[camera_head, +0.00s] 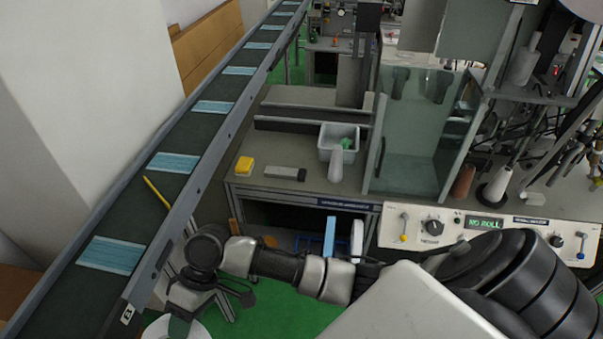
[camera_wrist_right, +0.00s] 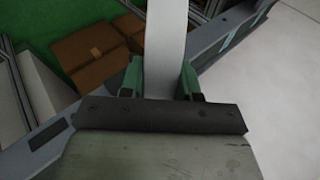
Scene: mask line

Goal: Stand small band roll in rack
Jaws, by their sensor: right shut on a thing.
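My right gripper (camera_wrist_right: 160,82) is shut on a white band roll (camera_wrist_right: 165,38), which shows edge-on between its green fingertips in the right wrist view. In the head view the roll is a pale disc (camera_head: 156,328) at the bottom edge, partly cut off, below my right gripper (camera_head: 181,324), beside the conveyor. Under the work table, a blue upright piece (camera_head: 329,237) and a white upright piece (camera_head: 357,238) stand side by side; I cannot tell whether they belong to the rack. My left gripper is not in view.
A conveyor (camera_head: 140,222) carrying several blue masks runs along the left. The table holds a yellow block (camera_head: 245,165), a grey block (camera_head: 285,173) and a grey bin (camera_head: 330,140). A control panel (camera_head: 480,228) is at right. Brown boxes (camera_wrist_right: 95,50) show in the wrist view. Green floor lies below.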

